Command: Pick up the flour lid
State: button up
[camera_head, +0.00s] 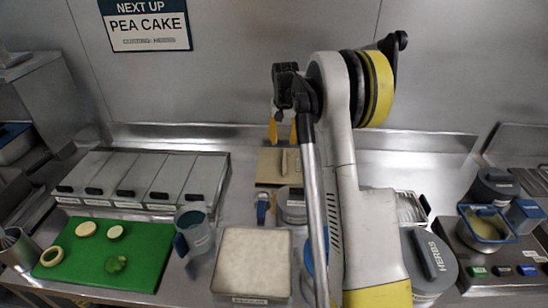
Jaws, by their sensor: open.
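A flat beige rectangular lid (270,166) with a raised handle lies at the back of the counter, near the wall. No flour label is readable on it, so I cannot confirm that it is the flour lid. A square container of white powder (252,262) stands uncovered in front of it; its front label is too small to read. My gripper (283,134) points down with its two yellow fingertips apart and empty. It appears above the beige lid in the picture, apart from it; the exact height is unclear. My arm hides part of the counter to the right.
A grey round lid marked HERBS (430,262) is right of my arm. A grey round container (292,205) stands close to my arm. A blue-grey jug (193,230), a green board (105,255) with pale rounds, and a row of lidded bins (145,178) are left.

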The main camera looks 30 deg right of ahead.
aim_at(285, 159)
jog(key=shift+w+d+f, duration=0.15)
jog(key=shift+d+f, duration=0.1)
jog(key=shift+f, duration=0.15)
jog(key=f+b, duration=0.1)
jog(key=f, duration=0.2)
jog(key=f+b, duration=0.1)
jog(key=f, duration=0.3)
jog(key=d+f+b, duration=0.1)
jog(key=f, duration=0.2)
jog(key=shift+w+f+b, duration=0.2)
jog(key=shift+w+b, duration=0.1)
jog(key=shift+w, duration=0.05)
jog(key=shift+r, duration=0.1)
grip_shut()
